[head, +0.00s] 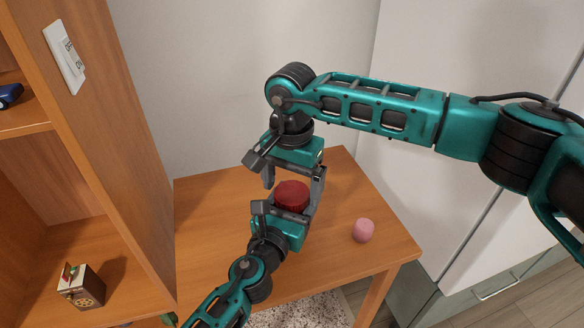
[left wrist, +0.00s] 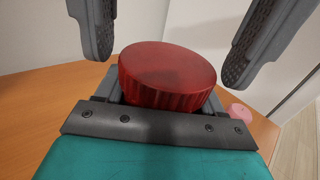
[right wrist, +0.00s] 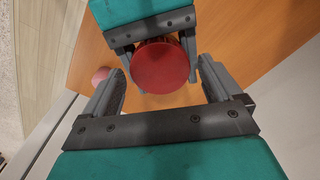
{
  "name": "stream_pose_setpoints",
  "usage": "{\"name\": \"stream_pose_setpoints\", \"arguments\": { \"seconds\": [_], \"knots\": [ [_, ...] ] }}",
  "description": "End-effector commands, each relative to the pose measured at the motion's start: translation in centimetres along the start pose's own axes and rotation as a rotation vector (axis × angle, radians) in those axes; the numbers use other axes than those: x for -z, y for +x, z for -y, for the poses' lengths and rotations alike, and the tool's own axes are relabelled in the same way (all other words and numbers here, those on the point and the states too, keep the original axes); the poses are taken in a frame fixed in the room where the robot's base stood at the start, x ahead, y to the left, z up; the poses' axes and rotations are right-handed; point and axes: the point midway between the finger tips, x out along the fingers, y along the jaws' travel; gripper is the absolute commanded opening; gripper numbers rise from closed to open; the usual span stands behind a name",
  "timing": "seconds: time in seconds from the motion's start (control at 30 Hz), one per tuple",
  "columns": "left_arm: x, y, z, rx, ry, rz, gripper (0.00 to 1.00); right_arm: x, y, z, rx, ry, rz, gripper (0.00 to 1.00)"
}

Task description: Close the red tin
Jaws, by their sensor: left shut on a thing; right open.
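The red tin (head: 291,194) is upright between my two grippers, above the wooden table. In the left wrist view its flat round red top (left wrist: 167,65) and ridged rim (left wrist: 165,95) show; its lower body is hidden. It also shows in the right wrist view (right wrist: 160,68). My left gripper (head: 283,212) is shut on the tin from the near side. My right gripper (head: 294,182) comes from the far side and is open. Its fingers (right wrist: 165,80) stand apart to either side of the tin's top, with gaps visible and no clear contact.
A small pink cylinder (head: 363,230) stands on the wooden table (head: 210,215), right of the grippers. A wooden shelf (head: 110,140) at the left holds a small patterned box (head: 82,287) and a blue object (head: 10,95). White walls are behind.

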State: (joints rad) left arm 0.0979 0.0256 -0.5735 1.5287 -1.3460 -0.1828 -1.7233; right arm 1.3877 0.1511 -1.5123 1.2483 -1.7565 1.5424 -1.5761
Motion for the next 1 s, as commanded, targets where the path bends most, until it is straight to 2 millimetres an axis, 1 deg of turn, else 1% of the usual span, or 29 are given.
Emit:
{"name": "stream_pose_setpoints", "arguments": {
  "seconds": [0.13, 0.4, 1.0],
  "knots": [
    [-0.08, 0.02, 0.0, 0.0, 0.0, 0.001, 0.0, -0.03, 0.72, 0.01, 0.0, -0.001, 0.0, 0.92],
    [-0.07, 0.02, 0.0, 0.0, 0.0, 0.001, 0.0, -0.02, 0.77, 0.01, 0.0, 0.0, 0.0, 0.91],
    [-0.07, 0.02, 0.01, 0.0, 0.0, 0.001, 0.0, 0.0, 0.72, 0.0, 0.0, 0.0, 0.0, 0.34]
  ]
}}
